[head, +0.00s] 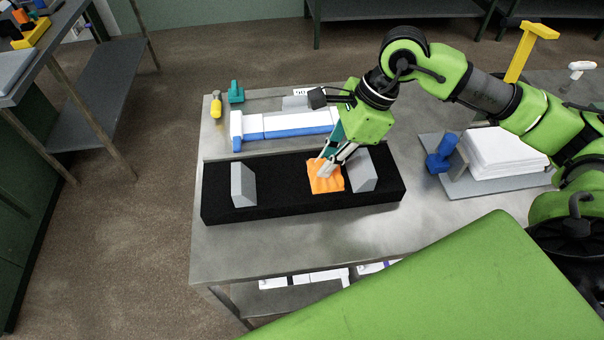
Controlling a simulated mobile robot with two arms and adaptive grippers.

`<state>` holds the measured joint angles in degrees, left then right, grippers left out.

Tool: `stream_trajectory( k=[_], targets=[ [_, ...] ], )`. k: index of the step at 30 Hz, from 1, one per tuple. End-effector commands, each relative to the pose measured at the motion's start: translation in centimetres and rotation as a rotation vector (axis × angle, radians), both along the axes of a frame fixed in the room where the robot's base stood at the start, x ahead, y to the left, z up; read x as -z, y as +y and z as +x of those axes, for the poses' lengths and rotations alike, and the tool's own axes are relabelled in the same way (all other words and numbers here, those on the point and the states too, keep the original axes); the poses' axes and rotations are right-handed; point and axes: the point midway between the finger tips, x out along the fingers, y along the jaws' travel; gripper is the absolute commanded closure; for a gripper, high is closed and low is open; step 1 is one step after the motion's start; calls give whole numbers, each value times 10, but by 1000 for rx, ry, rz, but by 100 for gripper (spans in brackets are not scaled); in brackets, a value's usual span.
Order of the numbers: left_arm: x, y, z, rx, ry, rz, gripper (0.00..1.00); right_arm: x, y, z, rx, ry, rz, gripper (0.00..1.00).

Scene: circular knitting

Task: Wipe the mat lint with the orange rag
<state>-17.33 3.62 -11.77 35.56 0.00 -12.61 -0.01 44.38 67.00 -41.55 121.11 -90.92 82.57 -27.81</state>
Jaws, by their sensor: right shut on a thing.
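The orange rag (326,183) lies on the black mat (285,205), right of the mat's middle. My right gripper (327,169) reaches down from the upper right and is shut on the rag, with its fingertips at the rag's upper part. The rag lies between two grey angled blocks, and it is close to the right one. No lint can be made out on the dark mat at this size. My left gripper is not in view.
A grey block (242,185) stands on the mat's left and another (364,172) on its right. A white and blue long piece (285,125) lies behind the mat. A blue tool (441,152) and white stacked cloth (502,153) are at right. The table's front (260,245) is bare.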

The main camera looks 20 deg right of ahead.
Motion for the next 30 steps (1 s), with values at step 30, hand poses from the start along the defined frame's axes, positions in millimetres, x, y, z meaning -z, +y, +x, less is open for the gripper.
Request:
stream_trajectory(
  k=[30],
  targets=[
    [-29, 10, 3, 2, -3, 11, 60, -50, 0, 0, 0, 0, 1, 100]
  ],
)
